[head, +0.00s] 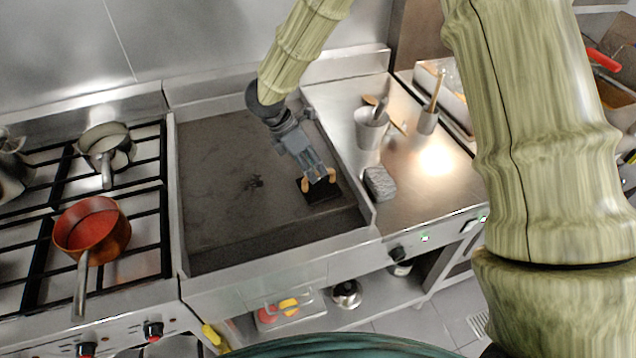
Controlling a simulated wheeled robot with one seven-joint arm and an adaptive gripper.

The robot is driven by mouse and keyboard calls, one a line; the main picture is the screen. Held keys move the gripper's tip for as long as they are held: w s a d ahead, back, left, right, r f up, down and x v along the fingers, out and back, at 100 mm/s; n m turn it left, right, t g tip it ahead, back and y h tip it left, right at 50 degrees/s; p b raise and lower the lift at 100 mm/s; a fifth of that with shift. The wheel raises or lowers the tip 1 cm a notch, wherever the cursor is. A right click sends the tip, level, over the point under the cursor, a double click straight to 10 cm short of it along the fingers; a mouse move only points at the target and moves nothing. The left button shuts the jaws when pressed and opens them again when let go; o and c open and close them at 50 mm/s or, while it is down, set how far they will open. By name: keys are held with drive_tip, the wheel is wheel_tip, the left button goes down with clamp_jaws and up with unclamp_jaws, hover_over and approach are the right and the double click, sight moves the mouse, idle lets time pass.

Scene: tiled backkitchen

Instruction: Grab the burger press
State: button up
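The burger press (322,192) is a black flat plate with a tan wooden handle, lying on the right part of the dark griddle (220,180). My gripper (318,177) reaches down from the back left and is right over the press. Its fingertips are at the handle, and the handle's tan ends show on both sides of them. The fingers cover the handle's middle, so whether they are open around it or closed on it does not show. The press appears to rest flat on the griddle.
A grey block (380,183) and a metal container of utensils (370,128) stand on the steel counter to the right. A red pan (92,232) and a steel pot (106,147) sit on the stove at left. The griddle's left side is clear, within raised steel edges.

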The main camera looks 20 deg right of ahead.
sight(318, 174)
drive_tip(key=shift+p+x, duration=0.65)
drive_tip(key=shift+x, duration=0.55)
drive_tip(key=shift+s+d, duration=0.25)
drive_tip(key=shift+s, duration=0.4)
drive_tip(key=shift+w+f, duration=0.4)
drive_tip(key=shift+w, duration=0.2)
drive_tip(key=shift+c, duration=0.8)
drive_tip(key=shift+s+r, duration=0.2)
drive_tip(key=shift+s, duration=0.15)
clamp_jaws()
drive_tip(key=shift+w, duration=0.1)
